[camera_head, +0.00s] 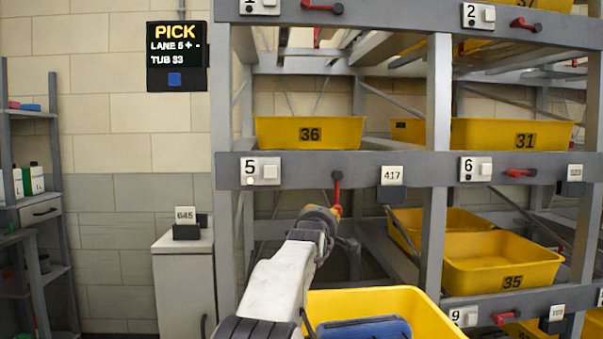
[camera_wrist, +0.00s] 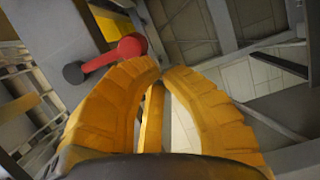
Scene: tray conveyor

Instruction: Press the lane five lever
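The lane five lever (camera_head: 337,188) hangs down from the grey beam, right of the sign numbered 5 (camera_head: 260,171). In the wrist view a red lever with a dark round end (camera_wrist: 108,56) lies just beyond and left of the fingertips. My gripper (camera_head: 337,212) points up at the beam, with its tips just below the lever's lower end. In the wrist view the yellow fingers of my gripper (camera_wrist: 162,69) meet at their tips with nothing seen between the tips. Whether they touch the lever I cannot tell.
Yellow tub 36 (camera_head: 309,133) stands above the lane five beam. The lane six lever (camera_head: 520,173) lies sideways. A large yellow tub (camera_head: 430,316) with a blue item (camera_head: 365,328) is beside my arm. A grey cabinet (camera_head: 184,280) stands left. A PICK display (camera_head: 177,57) hangs on the wall.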

